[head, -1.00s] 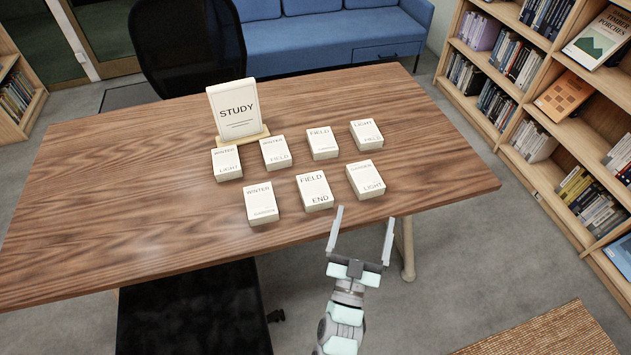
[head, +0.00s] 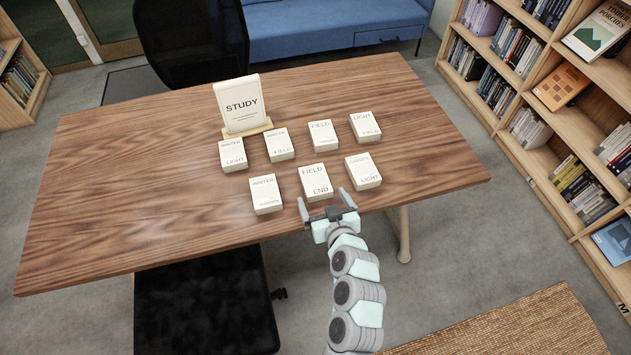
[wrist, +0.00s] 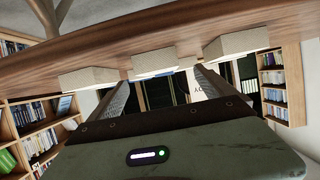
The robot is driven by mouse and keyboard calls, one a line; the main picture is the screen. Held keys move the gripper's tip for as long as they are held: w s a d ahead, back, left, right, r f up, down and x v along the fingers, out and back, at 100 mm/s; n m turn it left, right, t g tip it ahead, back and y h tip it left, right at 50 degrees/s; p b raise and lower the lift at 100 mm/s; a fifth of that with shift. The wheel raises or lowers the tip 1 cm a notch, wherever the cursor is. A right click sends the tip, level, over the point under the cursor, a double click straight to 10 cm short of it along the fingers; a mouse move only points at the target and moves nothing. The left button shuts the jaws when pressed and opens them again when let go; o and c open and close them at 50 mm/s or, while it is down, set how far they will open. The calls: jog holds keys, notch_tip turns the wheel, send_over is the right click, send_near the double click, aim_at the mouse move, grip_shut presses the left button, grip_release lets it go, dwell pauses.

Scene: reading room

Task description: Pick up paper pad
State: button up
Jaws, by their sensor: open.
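Several cream paper pads lie on the wooden table in two rows. The back row reads WINTER LIGHT (head: 233,156), WINTER FIELD (head: 279,146), a pad headed FIELD (head: 323,137) and LIGHT FIELD (head: 365,127). The front row has a pad headed WINTER (head: 265,196), FIELD END (head: 315,184) and a pad ending in LIGHT (head: 363,173). My gripper (head: 324,202) is open and empty at the table's front edge, close in front of FIELD END. In the wrist view my gripper (wrist: 165,88) points toward a pad (wrist: 154,63), with others either side; labels are hidden there.
A STUDY sign (head: 241,104) stands behind the back row on the wooden table (head: 120,190). A black chair (head: 192,45) and blue sofa (head: 330,28) are behind. A bookshelf (head: 545,100) is at right. The table's left side is clear.

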aim_at(318, 186)
jog(key=x, duration=0.3)
jog(key=shift+w, duration=0.35)
jog(key=b+x, duration=0.1)
jog(key=x, duration=0.3)
jog(key=shift+w+f, duration=0.1)
jog(key=shift+w, duration=0.5)
jog(key=shift+s, duration=0.1)
jog(key=shift+c, duration=0.4)
jog(key=c, duration=1.5)
